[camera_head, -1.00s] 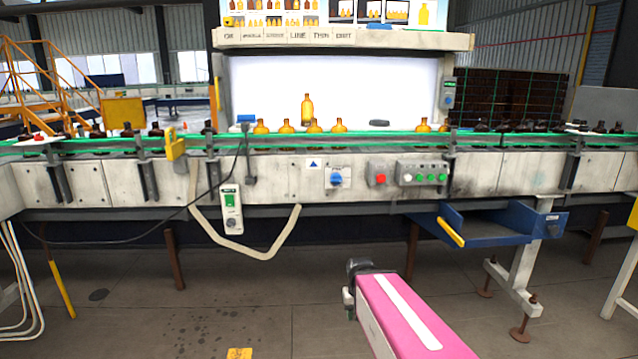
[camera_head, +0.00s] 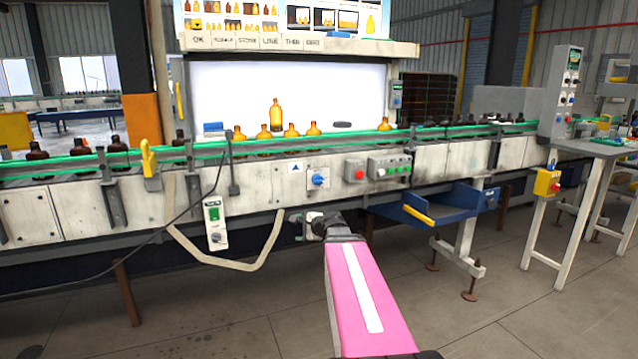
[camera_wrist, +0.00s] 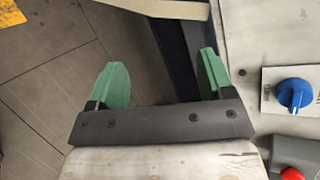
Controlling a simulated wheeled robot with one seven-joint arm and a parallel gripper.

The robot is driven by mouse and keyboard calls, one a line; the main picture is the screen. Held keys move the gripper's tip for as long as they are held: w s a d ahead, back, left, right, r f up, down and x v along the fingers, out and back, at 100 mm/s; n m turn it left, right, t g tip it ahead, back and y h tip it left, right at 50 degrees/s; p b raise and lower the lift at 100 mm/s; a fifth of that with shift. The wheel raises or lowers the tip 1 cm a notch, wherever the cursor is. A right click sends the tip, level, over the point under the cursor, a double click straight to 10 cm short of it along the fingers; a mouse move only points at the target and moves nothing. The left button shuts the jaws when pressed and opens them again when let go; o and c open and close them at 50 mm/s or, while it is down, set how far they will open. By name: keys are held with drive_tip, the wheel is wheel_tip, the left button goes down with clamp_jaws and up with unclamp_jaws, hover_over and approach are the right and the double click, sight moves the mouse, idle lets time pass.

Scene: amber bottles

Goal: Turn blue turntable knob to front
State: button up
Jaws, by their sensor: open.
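The blue turntable knob (camera_head: 318,180) sits on a pale plate on the conveyor's front panel, left of a red button. It also shows at the right edge of the wrist view (camera_wrist: 296,95), with a raised grip bar across its face. My gripper (camera_wrist: 161,80) has two green fingers spread wide with nothing between them. In the wrist view it is to the left of the knob and apart from it. In the head view my gripper (camera_head: 302,222) is small and partly hidden by my pink arm, below the knob.
A blue tray (camera_head: 450,204) juts out at right. Amber bottles (camera_head: 276,116) stand above.

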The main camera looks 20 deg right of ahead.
sight(321, 181)
drive_tip(key=w+d+r+m+t+h, duration=0.35)
drive_tip(key=d+r+m+t, duration=0.25)
drive_tip(key=d+r+m, duration=0.7)
drive_tip(key=w, duration=0.3)
drive_tip(key=w+n, duration=0.1)
drive_tip(key=w, duration=0.2)
drive_tip(key=w+f+n, duration=0.1)
drive_tip(key=w, duration=0.3)
drive_tip(key=shift+w+a, duration=0.1)
drive_tip(key=shift+a, duration=0.25)
drive_tip(key=c, duration=0.9)
